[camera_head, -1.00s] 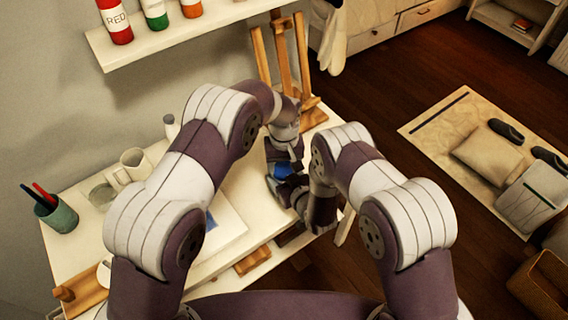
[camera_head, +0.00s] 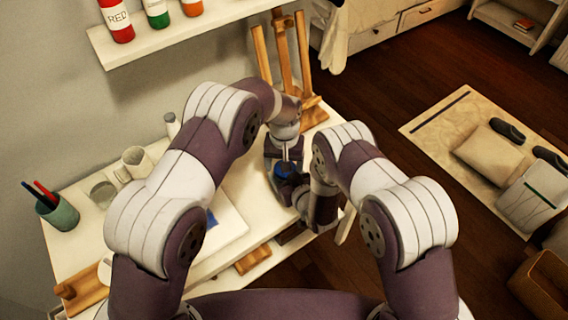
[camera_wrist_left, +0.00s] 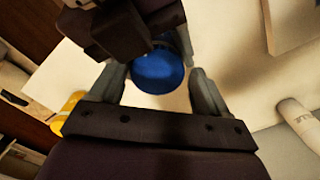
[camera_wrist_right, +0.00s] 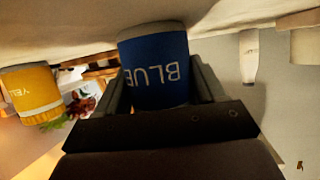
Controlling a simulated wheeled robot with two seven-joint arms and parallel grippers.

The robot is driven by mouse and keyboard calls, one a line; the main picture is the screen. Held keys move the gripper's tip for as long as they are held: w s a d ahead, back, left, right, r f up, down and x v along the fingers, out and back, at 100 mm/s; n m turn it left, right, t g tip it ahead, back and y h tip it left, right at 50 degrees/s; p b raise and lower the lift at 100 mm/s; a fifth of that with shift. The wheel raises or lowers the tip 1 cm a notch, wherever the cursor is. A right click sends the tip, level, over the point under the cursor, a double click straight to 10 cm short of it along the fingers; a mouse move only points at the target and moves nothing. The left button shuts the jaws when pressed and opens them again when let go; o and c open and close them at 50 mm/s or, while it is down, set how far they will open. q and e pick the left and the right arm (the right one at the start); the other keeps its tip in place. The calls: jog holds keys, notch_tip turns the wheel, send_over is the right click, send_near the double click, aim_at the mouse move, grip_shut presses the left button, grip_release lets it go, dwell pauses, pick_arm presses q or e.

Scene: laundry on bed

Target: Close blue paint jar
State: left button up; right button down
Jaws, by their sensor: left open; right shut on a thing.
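The blue paint jar (camera_wrist_right: 155,68), lettered "BLUE", stands on the white table between the fingers of my right gripper (camera_wrist_right: 160,85). The right gripper is shut on its sides. In the left wrist view, a round blue top (camera_wrist_left: 158,72) sits between the spread fingers of my left gripper (camera_wrist_left: 155,80). The left gripper is open above it, with a gap on both sides. I cannot tell whether this top is a lid or the paint surface. In the head view, the blue jar (camera_head: 287,171) is partly hidden by both grippers.
A yellow jar (camera_wrist_right: 30,92) stands near the blue one. A mug (camera_head: 134,162), a glass (camera_head: 103,194) and a pen cup (camera_head: 60,214) stand at the table's left. A wooden easel (camera_head: 284,60) is behind, and a paint shelf (camera_head: 170,38) is above.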

pick_arm(q)
jog(key=shift+d, duration=0.1)
jog(key=shift+r, duration=2.25)
jog(key=shift+c, duration=0.4)
jog(key=r+n, duration=0.1)
jog(key=n, duration=0.1)
jog(key=w+r+n, duration=0.1)
jog(key=r+n, duration=0.1)
jog(key=shift+s+r+n, duration=0.15)
jog(key=shift+r+n, duration=0.05)
jog(key=shift+n, duration=1)
jog(key=shift+s+n, duration=0.15)
jog(key=shift+n, duration=1.05)
jog(key=shift+f, duration=0.15)
